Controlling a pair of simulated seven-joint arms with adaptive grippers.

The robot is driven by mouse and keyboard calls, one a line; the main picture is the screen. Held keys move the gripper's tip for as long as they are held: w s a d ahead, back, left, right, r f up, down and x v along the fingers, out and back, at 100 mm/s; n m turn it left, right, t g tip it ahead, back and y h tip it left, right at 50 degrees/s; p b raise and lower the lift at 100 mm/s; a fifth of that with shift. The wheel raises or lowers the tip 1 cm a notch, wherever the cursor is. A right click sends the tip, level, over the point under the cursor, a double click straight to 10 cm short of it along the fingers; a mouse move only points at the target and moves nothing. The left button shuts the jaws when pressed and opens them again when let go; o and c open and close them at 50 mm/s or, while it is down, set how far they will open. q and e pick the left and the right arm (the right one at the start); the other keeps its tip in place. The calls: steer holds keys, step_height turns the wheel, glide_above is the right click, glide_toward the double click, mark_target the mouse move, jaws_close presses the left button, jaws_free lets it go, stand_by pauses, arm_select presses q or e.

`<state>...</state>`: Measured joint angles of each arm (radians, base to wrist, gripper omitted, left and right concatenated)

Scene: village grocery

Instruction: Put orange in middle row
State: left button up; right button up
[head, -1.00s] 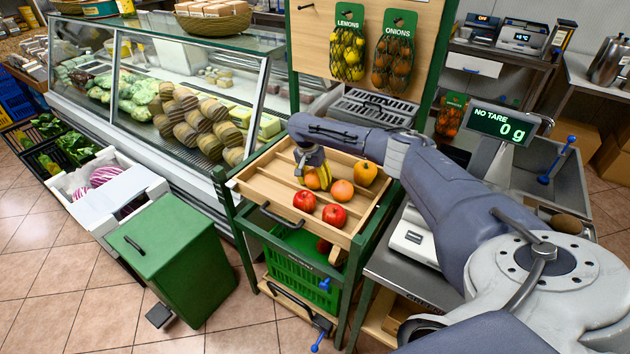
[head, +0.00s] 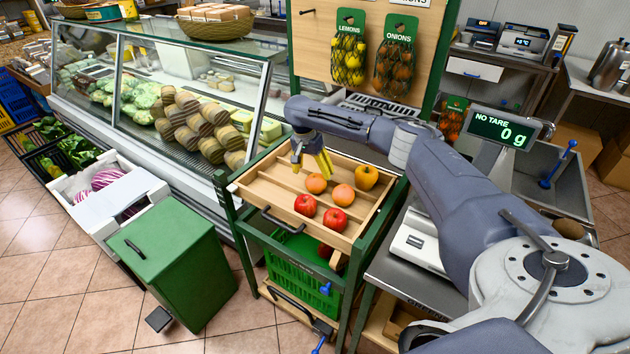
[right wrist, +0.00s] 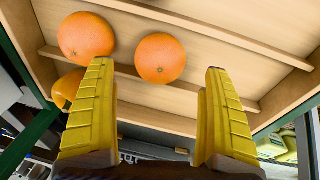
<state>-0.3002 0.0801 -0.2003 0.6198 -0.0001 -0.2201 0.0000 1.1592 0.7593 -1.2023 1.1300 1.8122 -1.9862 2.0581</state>
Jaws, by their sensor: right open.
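A wooden tray (head: 268,192) with slats holds two oranges side by side in its middle row. The left orange (head: 316,183) is beside the right orange (head: 343,194), with a small gap. My right gripper (head: 312,160), with yellow fingers, is open and empty just above and behind the left orange. In the right wrist view that orange (right wrist: 160,58) shows between the open fingertips, and the other orange (right wrist: 86,36) is to its upper left. My left gripper is not in view.
Two red apples (head: 335,218) lie in the front row. A green crate (head: 300,270) is below the tray, a green bin (head: 175,260) to the left, and a scale (head: 418,240) to the right.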

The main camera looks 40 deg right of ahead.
mark_target(310, 178)
steer(key=shift+w+a+r, duration=0.1)
steer(key=shift+a+r, duration=0.1)
steer(key=shift+r, duration=1.15)
steer(key=shift+w+a+r, duration=0.1)
steer(key=shift+a+r, duration=0.1)
steer(key=shift+r, duration=1.15)
